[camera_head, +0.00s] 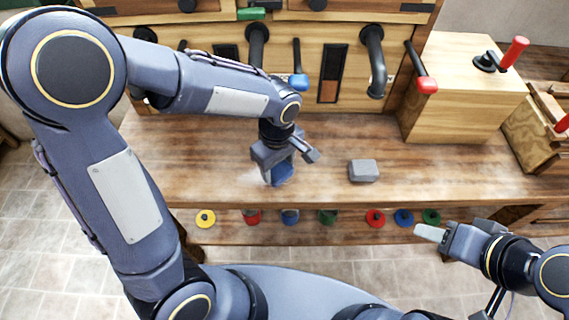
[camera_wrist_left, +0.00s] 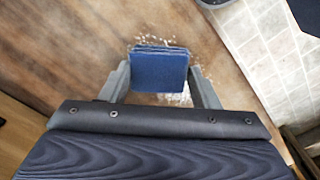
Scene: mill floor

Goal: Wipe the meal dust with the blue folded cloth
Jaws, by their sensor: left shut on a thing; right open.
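The blue folded cloth (camera_wrist_left: 160,70) is held between the fingers of my left gripper (camera_wrist_left: 160,85), seen in the left wrist view. In the head view the cloth (camera_head: 282,174) shows below my left gripper (camera_head: 284,160), at the wooden bench. I cannot tell whether the cloth touches the bench top. Pale meal dust (camera_wrist_left: 205,45) lies on the wood around the cloth in the left wrist view; a faint patch (camera_head: 252,178) shows left of it in the head view. My right gripper (camera_head: 432,234) is open at the lower right, in front of the bench, apart from the cloth.
A grey block (camera_head: 363,171) sits on the bench top (camera_head: 440,165) right of the cloth. A wooden box (camera_head: 455,95) with a red-handled lever stands at the back right. Pipes and levers line the back panel. Several coloured round pieces (camera_head: 205,218) sit below the front edge.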

